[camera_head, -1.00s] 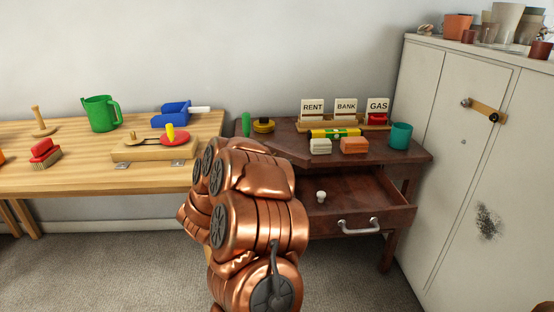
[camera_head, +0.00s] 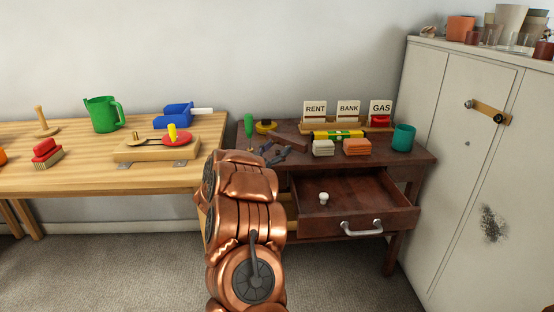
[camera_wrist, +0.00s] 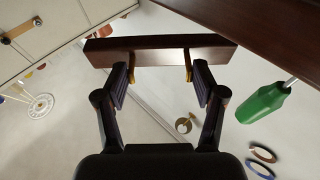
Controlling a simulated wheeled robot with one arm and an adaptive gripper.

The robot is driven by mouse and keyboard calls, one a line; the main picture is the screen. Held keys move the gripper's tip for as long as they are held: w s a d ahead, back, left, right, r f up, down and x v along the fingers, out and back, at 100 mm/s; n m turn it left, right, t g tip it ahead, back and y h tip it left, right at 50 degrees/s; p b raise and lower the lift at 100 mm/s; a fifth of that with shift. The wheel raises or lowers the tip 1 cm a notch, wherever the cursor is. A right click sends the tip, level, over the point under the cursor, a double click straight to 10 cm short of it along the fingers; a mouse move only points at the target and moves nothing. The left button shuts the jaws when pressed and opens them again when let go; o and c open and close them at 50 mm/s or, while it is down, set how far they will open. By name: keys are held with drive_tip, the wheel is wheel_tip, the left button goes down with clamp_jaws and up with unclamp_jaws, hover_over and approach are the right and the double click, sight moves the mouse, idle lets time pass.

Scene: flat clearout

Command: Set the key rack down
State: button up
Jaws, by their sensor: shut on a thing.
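The key rack (camera_wrist: 160,52) is a dark brown bar with brass hooks on it. In the wrist view it spans crosswise between the fingertips of my gripper (camera_wrist: 160,76), which is shut on it. In the head view my gripper (camera_head: 276,153) shows beyond my copper arm, over the left part of the dark desk (camera_head: 415,155). There the rack (camera_head: 290,140) shows only as a small dark strip at the fingers. I cannot tell from this view whether it touches the desk top.
A green-handled screwdriver (camera_head: 248,126) is close on the left, also in the wrist view (camera_wrist: 264,103). The drawer (camera_head: 345,205) below is open.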

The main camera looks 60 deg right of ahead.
drive_tip(key=shift+f+b, duration=0.55)
drive_tip(key=shift+f, duration=1.1)
drive_tip(key=shift+f, duration=0.45)
drive_tip(key=o, duration=1.3)
drive_tip(key=shift+r, duration=0.1)
